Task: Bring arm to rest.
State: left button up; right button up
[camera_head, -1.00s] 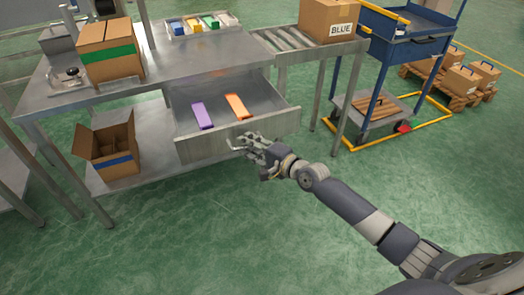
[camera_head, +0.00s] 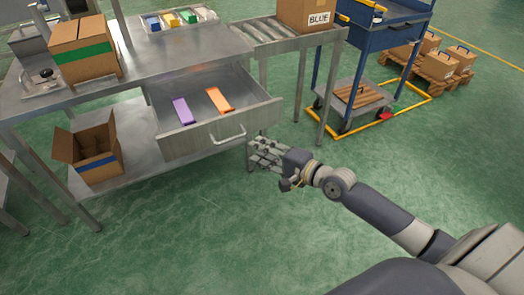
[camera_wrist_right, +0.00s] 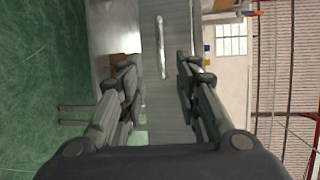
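My right arm reaches in from the lower right in the head view. Its gripper (camera_head: 262,155) is in front of the right end of the open drawer (camera_head: 190,140), apart from the drawer handle (camera_head: 229,136). In the right wrist view the two fingers of the right gripper (camera_wrist_right: 158,85) stand apart with nothing between them. The drawer front and its handle (camera_wrist_right: 160,48) show beyond the fingers. The drawer holds a purple piece (camera_head: 183,110) and an orange piece (camera_head: 219,100). My left gripper is not in view.
A steel table (camera_head: 190,48) carries a green-striped box (camera_head: 84,50) and a tray of coloured pieces (camera_head: 181,23). An open box (camera_head: 97,165) sits on the lower shelf. A blue cart (camera_head: 385,38) stands to the right. The green floor in front is clear.

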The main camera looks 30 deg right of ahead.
dwell(0.3)
jog(key=s+f+n+g+h, duration=0.25)
jog(key=s+f, duration=0.35)
jog(key=f, duration=0.5)
jog(key=s+a+f+n+g+h, duration=0.1)
jog(key=s+f+n+g, duration=0.25)
jog(key=s+f, duration=0.45)
jog(key=s+f+n+g+h, duration=0.1)
jog(key=s+f+n+g, duration=0.2)
jog(key=f, duration=1)
jog(key=s+a+f+n+g+h+p, duration=0.1)
jog(key=s+a+f+n+g, duration=0.1)
jog(key=s+f+n, duration=0.45)
jog(key=s+a+f+n+g+h, duration=0.1)
jog(key=s+f+g, duration=0.15)
jog(key=s, duration=0.75)
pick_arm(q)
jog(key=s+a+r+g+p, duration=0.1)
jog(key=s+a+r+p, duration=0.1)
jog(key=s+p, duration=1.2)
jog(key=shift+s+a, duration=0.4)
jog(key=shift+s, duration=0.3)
pick_arm(e)
jog(key=s+d+r, duration=0.1)
jog(key=s+d, duration=0.2)
jog(key=s, duration=1.1)
jog(key=shift+r, duration=0.4)
